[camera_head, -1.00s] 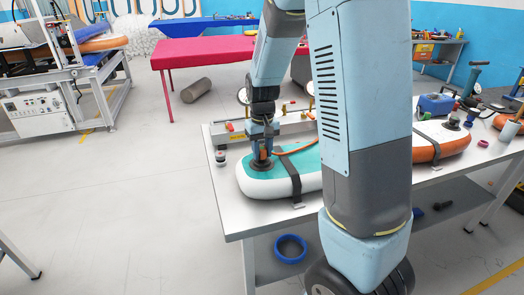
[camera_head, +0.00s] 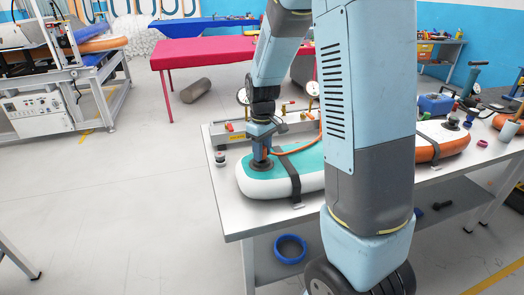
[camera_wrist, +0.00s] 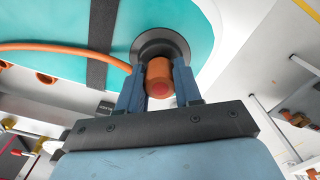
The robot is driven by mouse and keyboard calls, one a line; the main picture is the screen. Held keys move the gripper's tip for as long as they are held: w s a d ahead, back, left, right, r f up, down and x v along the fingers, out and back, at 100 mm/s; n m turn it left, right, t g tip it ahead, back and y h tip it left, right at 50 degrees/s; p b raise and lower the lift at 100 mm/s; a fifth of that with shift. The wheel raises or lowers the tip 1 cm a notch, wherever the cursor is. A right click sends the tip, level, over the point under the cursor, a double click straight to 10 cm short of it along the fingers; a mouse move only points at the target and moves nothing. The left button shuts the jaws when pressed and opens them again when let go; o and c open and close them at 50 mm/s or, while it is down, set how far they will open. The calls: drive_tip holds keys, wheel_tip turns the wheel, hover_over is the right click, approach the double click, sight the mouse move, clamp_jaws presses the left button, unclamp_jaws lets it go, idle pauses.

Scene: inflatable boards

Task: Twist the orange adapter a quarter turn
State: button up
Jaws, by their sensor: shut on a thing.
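The orange adapter (camera_wrist: 158,76) shows in the wrist view between my two blue fingers. It sits in the round black valve (camera_wrist: 150,46) on the teal-and-white inflatable board (camera_head: 300,160). My gripper (camera_wrist: 160,80) is shut on the adapter, one finger on each side. An orange hose (camera_wrist: 65,50) runs across the board to the adapter. In the head view my gripper (camera_head: 261,160) points straight down at the valve near the board's left end. There my fingers hide most of the adapter.
A black strap (camera_head: 290,172) crosses the board on the white bench (camera_head: 228,220). Behind it stands a test rig with gauges (camera_head: 313,89). A small round part (camera_head: 220,158) lies left of the board. An orange-and-white board (camera_head: 445,143) lies farther right.

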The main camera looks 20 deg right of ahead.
drive_tip(key=shift+f, duration=0.1)
drive_tip(key=n, duration=0.5)
idle(0.6)
drive_tip(key=shift+r, duration=1.8)
drive_tip(key=shift+r, duration=0.15)
drive_tip(key=shift+r, duration=1.85)
